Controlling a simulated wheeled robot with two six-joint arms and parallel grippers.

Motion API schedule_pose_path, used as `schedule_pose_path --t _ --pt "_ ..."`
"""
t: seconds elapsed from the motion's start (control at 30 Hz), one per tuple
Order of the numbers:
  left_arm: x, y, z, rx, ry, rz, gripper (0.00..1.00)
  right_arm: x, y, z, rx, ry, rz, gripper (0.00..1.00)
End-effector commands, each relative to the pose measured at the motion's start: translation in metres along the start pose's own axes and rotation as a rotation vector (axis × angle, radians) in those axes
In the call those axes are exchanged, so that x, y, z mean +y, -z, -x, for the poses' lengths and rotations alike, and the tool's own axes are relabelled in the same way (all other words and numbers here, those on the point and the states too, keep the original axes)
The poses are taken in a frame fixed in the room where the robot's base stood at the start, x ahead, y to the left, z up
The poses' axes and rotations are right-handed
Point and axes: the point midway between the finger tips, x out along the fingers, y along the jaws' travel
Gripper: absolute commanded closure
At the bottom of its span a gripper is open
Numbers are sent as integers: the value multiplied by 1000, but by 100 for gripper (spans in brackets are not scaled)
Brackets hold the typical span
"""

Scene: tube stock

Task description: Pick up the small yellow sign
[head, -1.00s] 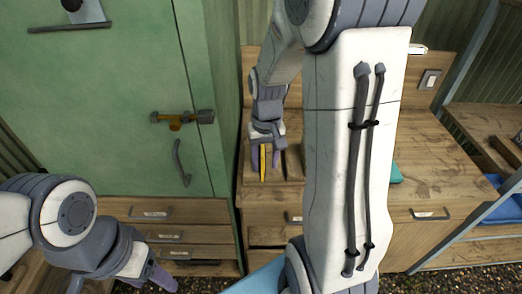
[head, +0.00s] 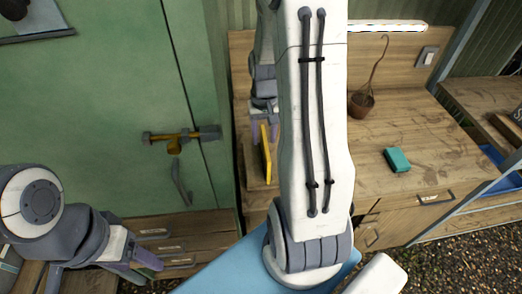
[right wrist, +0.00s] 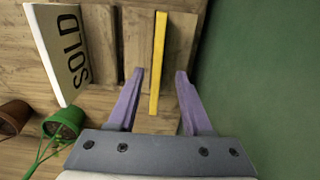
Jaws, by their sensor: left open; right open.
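The small yellow sign (head: 265,152) is a thin upright plate on the wooden bench beside the green cabinet, partly hidden by my right arm. In the right wrist view the sign (right wrist: 158,62) appears edge-on as a narrow yellow strip standing in a slotted wooden rack (right wrist: 112,45). My right gripper (head: 264,131) is open, with one purple finger on each side of the sign's strip and visible gaps between. The right gripper also shows in the right wrist view (right wrist: 160,76). My left gripper (head: 148,266) is low at the left, away from the sign.
A white "SOLD" sign (right wrist: 60,50) stands left of the rack, near a green pot (right wrist: 63,124) and a brown pot (right wrist: 13,116). A green cabinet door (head: 100,110) rises close beside the rack. A teal box (head: 397,160) lies on the bench to the right.

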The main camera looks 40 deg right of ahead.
Motion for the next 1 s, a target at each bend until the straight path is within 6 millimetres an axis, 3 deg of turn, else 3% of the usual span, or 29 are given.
schedule_pose_path --t 0.63,0.97,1.0 --pt "2 1 20 0 0 1 37 3 3 -71 -3 0 -5 50" --pt "2 1 20 0 0 1 37 2 4 -78 1 0 -4 50" --pt "2 1 20 0 0 1 37 2 4 -78 1 0 -4 65"
